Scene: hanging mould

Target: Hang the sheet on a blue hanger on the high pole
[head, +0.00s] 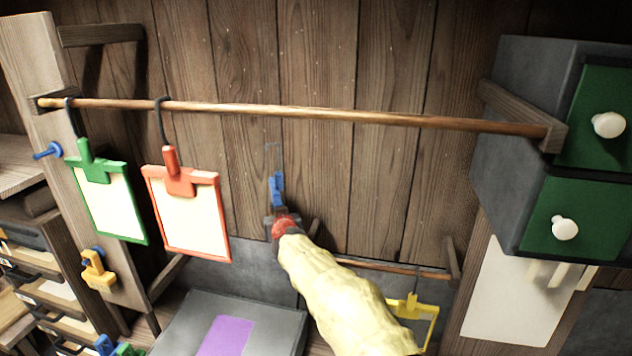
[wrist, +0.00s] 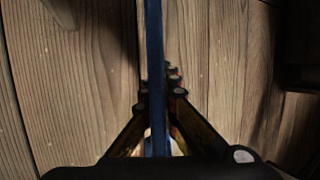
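The high pole (head: 350,115) is a long copper-brown rod across the wooden wall. My gripper (head: 281,217) is below the middle of it, at the end of my cloth-covered arm. It is shut on a blue hanger (head: 277,188), which is upright with its thin hook pointing up. The hook shows just below the pole in the picture and does not appear to be over it. In the wrist view the blue hanger (wrist: 154,50) is an edge-on strip between my fingers (wrist: 161,95). Any sheet on it cannot be made out.
A green hanger (head: 86,158) and a red hanger (head: 180,181) with pale sheets hang on the pole's left part. A yellow hanger (head: 411,303) hangs on a lower pole (head: 390,267). Green-fronted drawers (head: 590,205) stand right. The high pole's middle and right are free.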

